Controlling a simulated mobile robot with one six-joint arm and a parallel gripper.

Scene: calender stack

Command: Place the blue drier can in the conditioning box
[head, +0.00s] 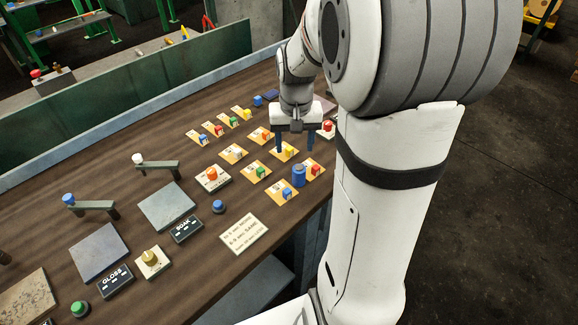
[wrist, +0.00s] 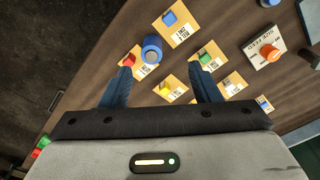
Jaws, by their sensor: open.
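A blue cylinder (head: 299,175), which looks like the blue drier can, stands upright on the brown table among orange cards with small coloured blocks. In the wrist view it shows as a blue round can (wrist: 152,52) with a grey top, beside a card with a red block. My gripper (head: 294,148) is open and empty, pointing down above the cards, a little behind the can in the head view. In the wrist view the can is ahead of the open fingers (wrist: 162,68), nearer the left one. I cannot tell which thing is the conditioning box.
Several cards with blocks (head: 286,194) surround the can. Left of them are a grey plate (head: 167,206) by a SOAK sign (head: 187,229), another plate (head: 98,251) by a GLOSS sign (head: 115,279), knobs and levers. A written note (head: 244,235) lies near the front edge.

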